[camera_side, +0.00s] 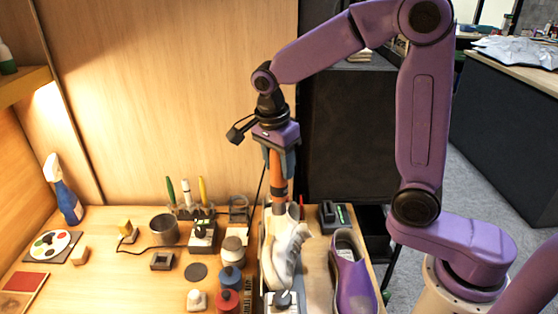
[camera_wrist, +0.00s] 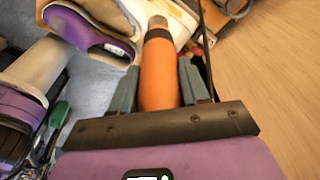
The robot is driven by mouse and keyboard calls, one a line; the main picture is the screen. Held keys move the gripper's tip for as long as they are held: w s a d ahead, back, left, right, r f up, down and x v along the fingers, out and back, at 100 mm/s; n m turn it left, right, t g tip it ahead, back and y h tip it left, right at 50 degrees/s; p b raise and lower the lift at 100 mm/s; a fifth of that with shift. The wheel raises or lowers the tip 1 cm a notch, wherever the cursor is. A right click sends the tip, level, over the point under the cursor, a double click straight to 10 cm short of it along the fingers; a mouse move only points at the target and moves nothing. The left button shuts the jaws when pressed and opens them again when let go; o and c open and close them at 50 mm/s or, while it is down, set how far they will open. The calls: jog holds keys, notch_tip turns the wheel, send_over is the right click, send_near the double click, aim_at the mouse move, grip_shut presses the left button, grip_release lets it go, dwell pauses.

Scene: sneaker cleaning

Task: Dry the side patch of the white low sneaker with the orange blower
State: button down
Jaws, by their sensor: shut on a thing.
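My gripper (camera_side: 277,140) is shut on the orange blower (camera_side: 278,172), which hangs nozzle-down from the jaws. In the wrist view, the orange blower (camera_wrist: 158,72) lies between my gripper's two grey-green fingers (camera_wrist: 160,85), its dark band and pale nozzle tip pointing away. The white low sneaker (camera_side: 287,248) stands below the blower near the bench's right part. The nozzle end is just above or beside the sneaker's upper end; I cannot tell whether they touch. In the wrist view the white sneaker (camera_wrist: 108,12) shows only partly at the top. Its side patch is not clearly visible.
A purple shoe (camera_side: 352,278) stands right of the sneaker. A spray bottle (camera_side: 63,190) stands far left. A dark cable runs beside the blower.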

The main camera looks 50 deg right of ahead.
jog(key=shift+s+a, duration=0.8)
dwell(0.4)
jog(key=shift+w+d, duration=1.45)
jog(key=shift+w, duration=0.05)
dwell(0.9)
jog(key=shift+r, duration=0.1)
jog(key=shift+r, duration=3.45)
